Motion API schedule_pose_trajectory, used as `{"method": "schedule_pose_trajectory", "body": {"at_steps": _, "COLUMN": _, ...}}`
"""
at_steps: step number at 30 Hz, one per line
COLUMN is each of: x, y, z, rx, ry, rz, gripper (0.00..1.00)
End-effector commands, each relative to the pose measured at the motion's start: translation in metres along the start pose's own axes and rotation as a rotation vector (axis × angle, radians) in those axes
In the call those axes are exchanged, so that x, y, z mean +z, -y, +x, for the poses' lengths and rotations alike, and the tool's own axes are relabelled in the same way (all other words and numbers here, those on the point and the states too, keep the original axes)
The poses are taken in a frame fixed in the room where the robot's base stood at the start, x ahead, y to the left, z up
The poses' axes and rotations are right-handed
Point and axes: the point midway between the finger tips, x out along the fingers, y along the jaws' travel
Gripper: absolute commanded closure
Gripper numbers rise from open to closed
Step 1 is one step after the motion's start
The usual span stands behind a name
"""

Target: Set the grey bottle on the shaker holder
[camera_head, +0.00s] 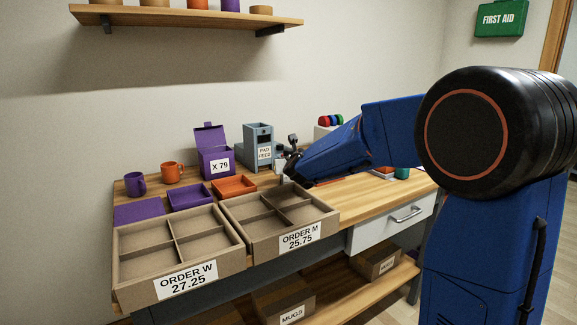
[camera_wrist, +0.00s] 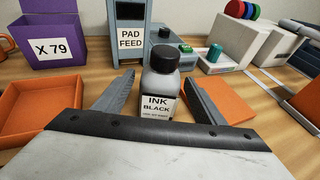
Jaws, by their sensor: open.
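The grey bottle (camera_wrist: 160,68), with a black cap and a white "INK BLACK" label, stands upright on the wooden bench in the wrist view. My gripper (camera_wrist: 158,78) is open, with one finger on each side of the bottle. Gaps show between the bottle and both fingers, so it is not gripped. In the head view my gripper (camera_head: 289,160) is low over the bench, and the bottle is hard to make out there. I cannot clearly identify the shaker holder; a small grey device with a green button (camera_wrist: 187,47) stands behind the bottle, partly hidden.
The "PAD FEED" box (camera_wrist: 131,40) stands close behind the bottle to the left. An orange tray (camera_wrist: 28,112) lies left, and an orange pad (camera_wrist: 222,98) lies right beside the right finger. A teal cylinder (camera_wrist: 214,52) is further back. Divided order boxes (camera_head: 179,257) line the bench front.

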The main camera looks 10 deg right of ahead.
Motion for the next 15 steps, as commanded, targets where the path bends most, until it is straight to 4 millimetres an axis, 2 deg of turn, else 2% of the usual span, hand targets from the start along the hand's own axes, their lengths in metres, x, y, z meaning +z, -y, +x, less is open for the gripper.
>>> {"method": "schedule_pose_trajectory", "body": {"at_steps": 15, "x": 0.000, "y": 0.000, "z": -0.083, "rx": 0.001, "ry": 0.000, "rz": 0.001, "gripper": 0.36}}
